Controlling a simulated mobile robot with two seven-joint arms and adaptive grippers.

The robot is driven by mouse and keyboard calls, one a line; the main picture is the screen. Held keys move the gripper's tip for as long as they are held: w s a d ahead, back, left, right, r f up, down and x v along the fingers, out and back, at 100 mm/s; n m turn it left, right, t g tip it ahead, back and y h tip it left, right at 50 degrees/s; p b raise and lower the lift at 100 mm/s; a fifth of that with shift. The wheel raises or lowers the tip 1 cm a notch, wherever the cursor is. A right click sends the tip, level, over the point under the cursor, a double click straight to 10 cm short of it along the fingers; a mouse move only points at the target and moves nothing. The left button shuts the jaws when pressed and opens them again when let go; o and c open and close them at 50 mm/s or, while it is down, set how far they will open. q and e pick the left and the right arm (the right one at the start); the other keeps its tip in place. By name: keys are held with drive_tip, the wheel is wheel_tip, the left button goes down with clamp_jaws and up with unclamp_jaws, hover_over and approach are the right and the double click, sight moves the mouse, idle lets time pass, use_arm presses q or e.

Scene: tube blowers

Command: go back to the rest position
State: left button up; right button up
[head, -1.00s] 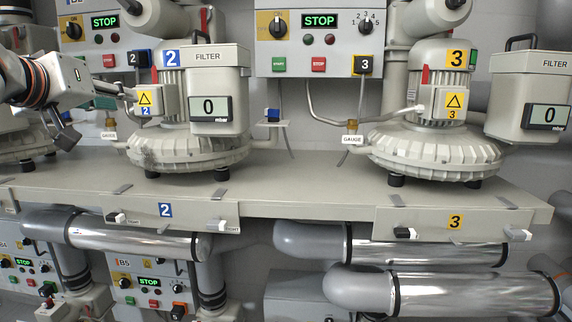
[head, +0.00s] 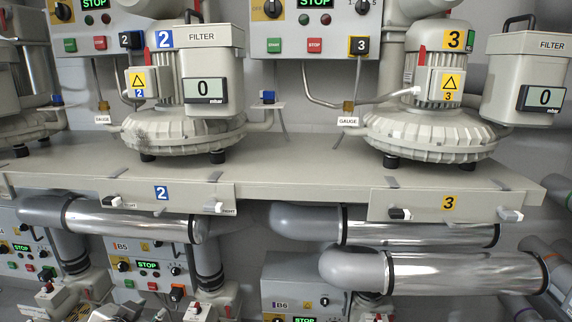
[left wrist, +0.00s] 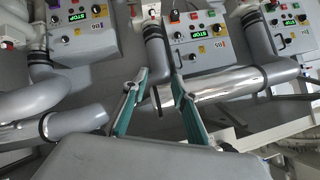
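My left gripper (left wrist: 160,80) shows in the left wrist view with its two teal fingers apart and nothing between them. Grey and silver pipes and control panels lie beyond the fingers. My right gripper is in neither view. Blower 2 (head: 185,132) and blower 3 (head: 430,138) stand upright on the bench (head: 290,178). Their filter displays both read 0.
Silver pipes (head: 440,272) run under the bench. Lower control panels, such as B5 (head: 135,250), stand near the bottom left and show STOP. Upper panels hang behind the blowers. The space in front of the bench top is clear.

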use_arm(q)
drive_tip(key=s+a+f+m+g+y, duration=0.2)
drive_tip(key=s+a+f, duration=0.1)
drive_tip(key=s+f, duration=0.55)
drive_tip(key=s+a+f+m+g+y, duration=0.15)
drive_tip(key=s+f, duration=0.35)
drive_tip(key=s, duration=0.7)
drive_tip(key=w+d+f+n+t+h, duration=0.2)
drive_tip(key=d+f+h, duration=0.6)
drive_tip(key=d+f, duration=0.5)
drive_tip(key=shift+d+f+n+t, duration=0.25)
drive_tip(key=shift+d+n+t, duration=0.3)
drive_tip(key=shift+d+t, duration=0.35)
drive_tip(key=shift+d, duration=0.1)
